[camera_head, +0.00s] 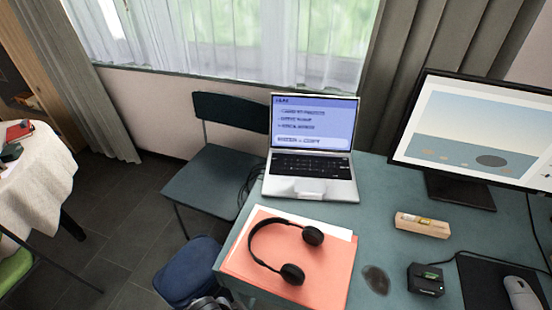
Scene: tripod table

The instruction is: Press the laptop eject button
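The open silver laptop (309,165) stands on the blue-green table (385,215) near its far left edge. Its screen (313,122) is lit blue and white with lines of text too blurred to read surely. Its dark keyboard (311,166) faces me. A pale patch, which looks like the touchpad, lies at the front edge of the base. I cannot make out an eject button. Neither of my grippers can be made out, and nothing touches the laptop.
Black headphones (263,257) lie on an orange folder (325,270) in front of the laptop. To the right are a monitor (455,190), a wooden block (422,225), a small black box (425,280) and a mouse (520,293). A chair (215,180) stands left.

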